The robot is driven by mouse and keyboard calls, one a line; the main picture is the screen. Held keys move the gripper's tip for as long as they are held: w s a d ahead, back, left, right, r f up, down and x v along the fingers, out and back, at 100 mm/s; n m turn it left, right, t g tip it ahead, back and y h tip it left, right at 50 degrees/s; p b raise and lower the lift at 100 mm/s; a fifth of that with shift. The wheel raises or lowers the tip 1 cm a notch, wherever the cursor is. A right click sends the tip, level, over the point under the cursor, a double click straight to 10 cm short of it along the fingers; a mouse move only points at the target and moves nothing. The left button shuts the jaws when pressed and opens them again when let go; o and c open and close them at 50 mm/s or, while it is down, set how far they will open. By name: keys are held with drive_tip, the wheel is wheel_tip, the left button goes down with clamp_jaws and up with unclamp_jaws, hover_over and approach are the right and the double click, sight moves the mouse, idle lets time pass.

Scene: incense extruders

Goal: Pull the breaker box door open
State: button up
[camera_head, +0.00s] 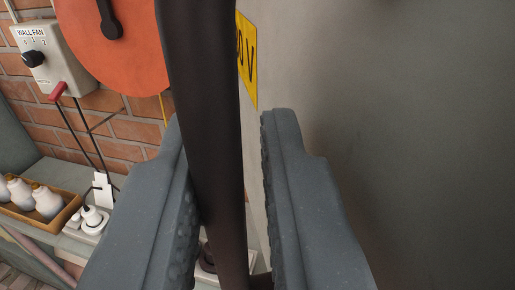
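The breaker box door (420,130) appears to be the large plain grey panel filling the right side. A yellow label (246,62) with "0 V" legible is on a surface behind the bar. A dark, thick handle bar (200,60) runs from top to bottom through the middle, close to the camera. My gripper (222,118) has its two grey fingers on either side of this bar. The bar lies against or very near the left finger, and a gap shows between it and the right finger. Part of the label is hidden by the bar.
A "WALL FAN" switch box (45,62) with a black knob and red-tipped lever hangs on the brick wall at left. An orange disc (115,60) is beside it. Lower left, a tray (68,215) holds white bottles near a power strip (88,225).

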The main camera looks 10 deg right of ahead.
drive_tip(key=shift+s+d+r, duration=0.1)
drive_tip(key=shift+s+r, duration=0.1)
drive_tip(key=shift+s, duration=0.05)
drive_tip(key=shift+d, duration=0.15)
drive_tip(key=shift+a+f, duration=0.25)
drive_tip(key=shift+a, duration=0.05)
drive_tip(key=shift+s+d+r, duration=0.1)
drive_tip(key=shift+d+r, duration=0.1)
drive_tip(key=shift+r, duration=0.05)
drive_tip(key=shift+f, duration=0.1)
drive_tip(key=shift+a+f, duration=0.15)
drive_tip(key=shift+a, duration=0.05)
drive_tip(key=shift+d, duration=0.1)
drive_tip(key=v, duration=1.4)
drive_tip(key=shift+r+b, duration=0.3)
